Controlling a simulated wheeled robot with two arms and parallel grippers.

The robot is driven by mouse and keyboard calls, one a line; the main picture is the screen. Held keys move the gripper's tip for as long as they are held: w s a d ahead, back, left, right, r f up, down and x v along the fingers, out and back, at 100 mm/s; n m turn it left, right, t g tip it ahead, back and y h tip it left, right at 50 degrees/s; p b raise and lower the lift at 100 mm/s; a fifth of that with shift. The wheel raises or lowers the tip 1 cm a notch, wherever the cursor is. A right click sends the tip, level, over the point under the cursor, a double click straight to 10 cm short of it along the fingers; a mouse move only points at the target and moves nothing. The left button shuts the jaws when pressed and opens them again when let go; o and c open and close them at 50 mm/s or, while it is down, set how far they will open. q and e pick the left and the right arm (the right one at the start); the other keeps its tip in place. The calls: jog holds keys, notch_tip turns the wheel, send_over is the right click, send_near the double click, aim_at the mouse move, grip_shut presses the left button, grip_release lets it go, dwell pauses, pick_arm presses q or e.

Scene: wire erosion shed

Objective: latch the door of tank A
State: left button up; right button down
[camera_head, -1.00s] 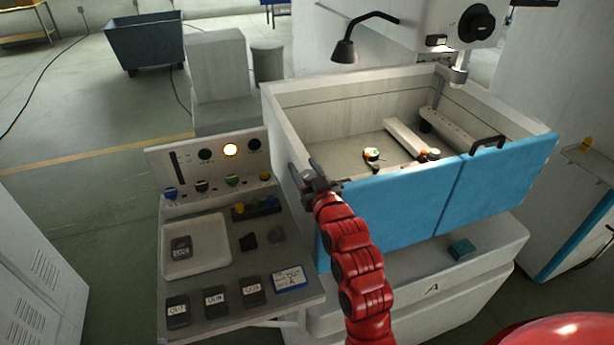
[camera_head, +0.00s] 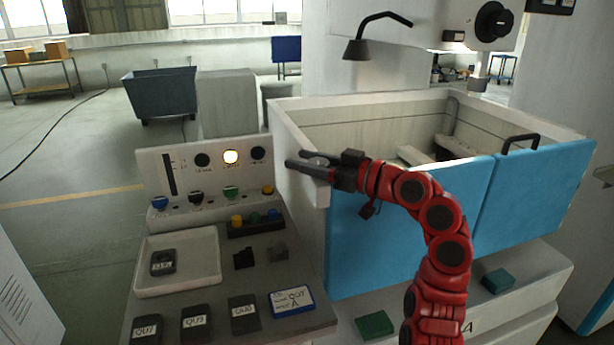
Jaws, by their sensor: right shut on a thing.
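Tank A (camera_head: 300,135) is a pale open-topped tank with a blue front door (camera_head: 400,235) in two panels; the door stands upright across the front. A black handle (camera_head: 520,143) sits on the top edge of the right panel. My right gripper (camera_head: 300,166) comes in on the red arm at the tank's front left corner, its fingers pointing left. It is shut on the small grey latch (camera_head: 318,162) there, which the fingers largely hide. A small dark piece (camera_head: 369,209) hangs below the wrist, against the door. My left gripper is out of view.
A control panel (camera_head: 180,175) with knobs and a lit yellow lamp stands left of the tank. Its shelf holds a white tray (camera_head: 205,280), several labelled dark blocks and a blue-framed card (camera_head: 291,301). A black lamp (camera_head: 357,48) overhangs the tank.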

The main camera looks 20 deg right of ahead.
dwell(0.3)
jog(key=shift+c, duration=1.4)
grip_release()
jog(key=shift+a, duration=0.1)
jog(key=b+v, duration=0.2)
jog(key=v, duration=1.5)
jog(key=shift+d, duration=0.35)
